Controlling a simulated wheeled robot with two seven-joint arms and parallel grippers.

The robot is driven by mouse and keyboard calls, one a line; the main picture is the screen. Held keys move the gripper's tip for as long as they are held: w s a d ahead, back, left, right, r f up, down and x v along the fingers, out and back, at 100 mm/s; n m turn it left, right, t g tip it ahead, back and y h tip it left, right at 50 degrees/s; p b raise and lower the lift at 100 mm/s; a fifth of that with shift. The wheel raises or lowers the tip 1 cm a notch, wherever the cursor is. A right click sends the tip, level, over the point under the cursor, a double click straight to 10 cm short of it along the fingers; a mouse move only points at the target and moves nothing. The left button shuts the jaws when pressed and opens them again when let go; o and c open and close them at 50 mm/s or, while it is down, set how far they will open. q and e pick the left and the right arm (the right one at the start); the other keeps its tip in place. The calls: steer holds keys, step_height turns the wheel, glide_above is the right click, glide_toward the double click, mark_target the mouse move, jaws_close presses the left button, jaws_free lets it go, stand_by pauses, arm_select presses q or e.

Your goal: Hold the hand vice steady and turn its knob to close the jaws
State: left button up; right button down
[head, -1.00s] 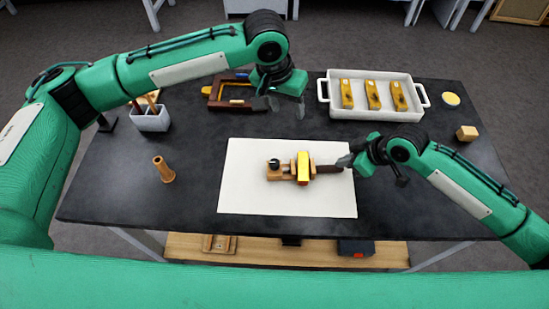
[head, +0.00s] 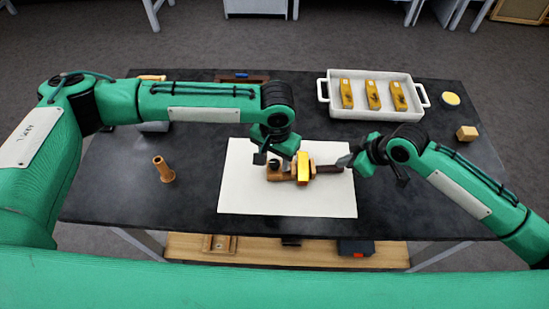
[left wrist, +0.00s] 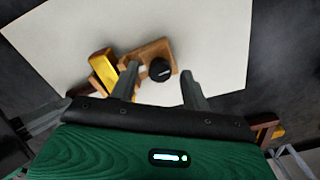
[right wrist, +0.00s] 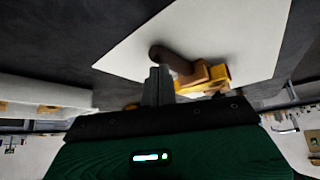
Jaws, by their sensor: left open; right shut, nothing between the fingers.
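The wooden hand vice (head: 281,175) lies on the white mat (head: 240,200), with a gold piece (head: 303,168) at its jaws and a dark handle (head: 330,169) pointing right. Its black knob (head: 273,163) is at the left end. My left gripper (head: 277,156) is open over that end; in the left wrist view the knob (left wrist: 160,69) appears between its spread fingers. Whether the fingers are level with the knob is unclear. My right gripper (head: 346,161) is shut and empty by the handle's end. In the right wrist view its fingers partly hide the handle (right wrist: 174,60).
A white tray (head: 322,92) with several gold pieces stands at the back right. A wooden peg (head: 164,170) stands at left. A wood block (head: 467,133) and a yellow disc (head: 451,98) lie at right. My left arm partly hides the back-left items.

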arm_select(q)
steer(key=shift+f, duration=0.55)
arm_select(e)
steer(key=shift+s+f, duration=0.1)
steer(key=shift+f, duration=0.15)
arm_select(q)
steer(key=c, duration=1)
